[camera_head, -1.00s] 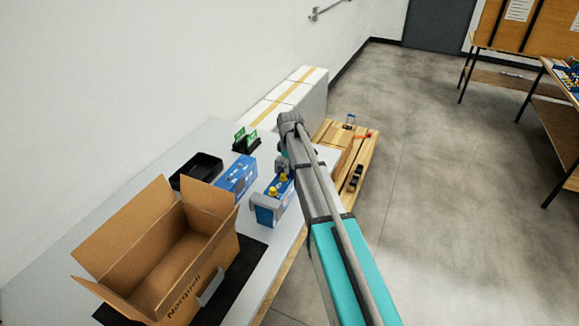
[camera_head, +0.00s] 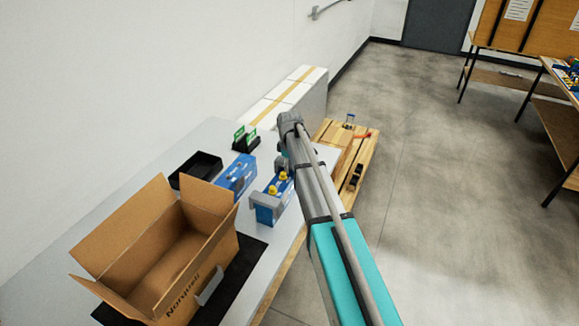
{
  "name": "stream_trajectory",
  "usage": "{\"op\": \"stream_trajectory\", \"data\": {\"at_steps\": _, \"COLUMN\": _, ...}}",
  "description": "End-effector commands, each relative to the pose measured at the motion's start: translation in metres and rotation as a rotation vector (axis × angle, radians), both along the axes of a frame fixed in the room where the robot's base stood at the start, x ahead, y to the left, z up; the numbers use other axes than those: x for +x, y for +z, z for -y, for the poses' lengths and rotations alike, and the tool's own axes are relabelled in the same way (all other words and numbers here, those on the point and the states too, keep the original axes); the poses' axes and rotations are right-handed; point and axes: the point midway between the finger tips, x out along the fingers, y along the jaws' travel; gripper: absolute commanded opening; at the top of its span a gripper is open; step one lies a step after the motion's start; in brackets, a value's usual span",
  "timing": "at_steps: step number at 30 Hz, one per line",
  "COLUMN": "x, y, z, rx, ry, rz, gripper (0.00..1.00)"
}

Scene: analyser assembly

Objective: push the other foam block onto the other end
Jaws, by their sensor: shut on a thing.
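The blue analyser (camera_head: 268,215) with yellow knobs (camera_head: 278,183) stands on the grey table beside my arm. One grey foam block (camera_head: 264,200) is fitted over its near end. My gripper (camera_head: 281,164) is at the analyser's far end, partly hidden behind my arm links. It is shut on the other foam block, which I can barely make out. Whether that block touches the far end cannot be told from here.
An open cardboard box (camera_head: 214,229) stands on a black mat (camera_head: 246,258) at the near left. A blue box (camera_head: 237,178), a black tray (camera_head: 196,168) and a dark holder with green cards (camera_head: 246,140) lie behind. A wooden pallet (camera_head: 361,151) is beyond the table.

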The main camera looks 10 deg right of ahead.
Motion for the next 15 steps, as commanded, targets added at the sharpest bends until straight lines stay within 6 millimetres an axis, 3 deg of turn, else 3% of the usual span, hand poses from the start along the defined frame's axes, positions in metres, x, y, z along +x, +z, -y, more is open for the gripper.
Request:
{"op": "stream_trajectory", "data": {"at_steps": 3, "x": -0.0006, "y": -0.0003, "z": 0.0001, "rx": -0.001, "ry": 0.000, "rz": -0.001, "gripper": 0.22}}
{"op": "stream_trajectory", "data": {"at_steps": 4, "x": -0.0006, "y": -0.0003, "z": 0.0001, "rx": -0.001, "ry": 0.000, "rz": -0.001, "gripper": 0.60}}
{"op": "stream_trajectory", "data": {"at_steps": 9, "x": -0.0006, "y": -0.0003, "z": 0.0001, "rx": -0.001, "ry": 0.000, "rz": -0.001, "gripper": 0.91}}
{"op": "stream_trajectory", "data": {"at_steps": 15, "x": -0.0006, "y": -0.0002, "z": -0.0001, "rx": 0.000, "ry": 0.000, "rz": -0.001, "gripper": 0.94}}
